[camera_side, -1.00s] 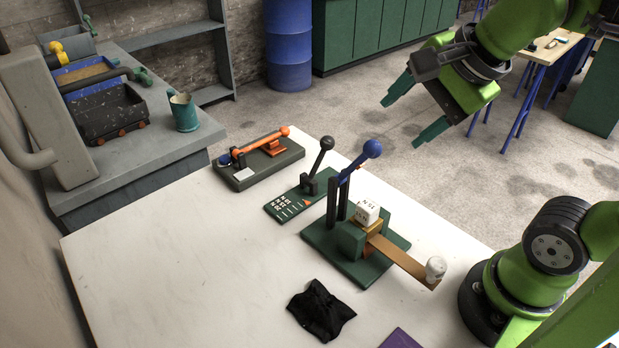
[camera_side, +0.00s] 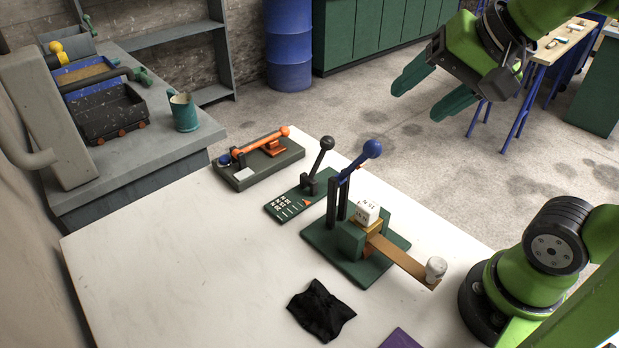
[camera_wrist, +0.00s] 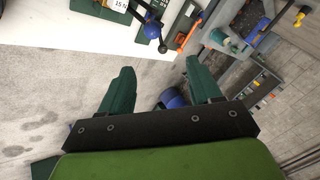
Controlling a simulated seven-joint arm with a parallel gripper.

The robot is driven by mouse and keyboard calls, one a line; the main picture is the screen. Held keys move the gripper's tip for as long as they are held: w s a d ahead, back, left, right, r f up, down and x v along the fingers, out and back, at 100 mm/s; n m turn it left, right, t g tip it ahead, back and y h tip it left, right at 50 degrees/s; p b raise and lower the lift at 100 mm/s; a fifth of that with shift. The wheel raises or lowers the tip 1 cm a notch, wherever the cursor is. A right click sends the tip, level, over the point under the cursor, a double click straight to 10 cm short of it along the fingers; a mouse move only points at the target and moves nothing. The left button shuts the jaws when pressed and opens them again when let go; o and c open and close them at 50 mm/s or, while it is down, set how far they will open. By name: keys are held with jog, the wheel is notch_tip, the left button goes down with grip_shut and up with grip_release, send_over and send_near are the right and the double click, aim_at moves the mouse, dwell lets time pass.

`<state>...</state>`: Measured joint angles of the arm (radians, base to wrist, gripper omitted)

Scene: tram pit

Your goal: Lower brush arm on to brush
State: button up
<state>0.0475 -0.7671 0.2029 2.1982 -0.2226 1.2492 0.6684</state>
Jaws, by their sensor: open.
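A green-based fixture (camera_side: 318,240) on the white table carries a raised blue lever (camera_side: 356,162) with a ball end. The lever leans up and right from dark uprights; I cannot tell for certain that it is the brush arm. Beside it, a white block marked 15 N (camera_side: 367,212) sits on a brass-coloured piece (camera_side: 374,227). A brown strip (camera_side: 402,260) runs from there to a pale knob (camera_side: 436,268). No brush is clearly identifiable. My gripper (camera_side: 417,102) is open and empty, high above the floor beyond the table. The blue ball (camera_wrist: 152,30) also shows in the wrist view.
A black-knobbed lever on a green marked plate (camera_side: 285,208) stands close left of the fixture. Behind it is a dark base (camera_side: 283,160) with an orange arm (camera_side: 262,142). A black cloth (camera_side: 320,310) lies in front. The table's left part (camera_side: 170,270) is clear.

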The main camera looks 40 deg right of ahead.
jog(key=w+d+f+n+y, duration=0.1)
jog(key=d+f+n, duration=0.2)
jog(key=f+n, duration=0.3)
notch_tip(320, 180, down, 3)
jog(key=shift+d, duration=0.15)
jog(key=shift+w+r, duration=0.15)
jog(key=shift+r, duration=0.1)
jog(key=c, duration=0.5)
jog(key=r+g, duration=0.1)
jog(key=w+r+n, duration=0.1)
jog(key=w+a+r+n+g, duration=0.1)
jog(key=shift+r+g, duration=0.3)
grip_shut()
jog(key=w+a+r+n+g+h, duration=0.2)
jog(key=w+a+r+g, duration=0.3)
jog(key=w+r, duration=0.4)
jog(key=shift+w+a+r+g, duration=0.3)
jog(key=shift+w+r+g, duration=0.1)
jog(key=shift+r, duration=0.1)
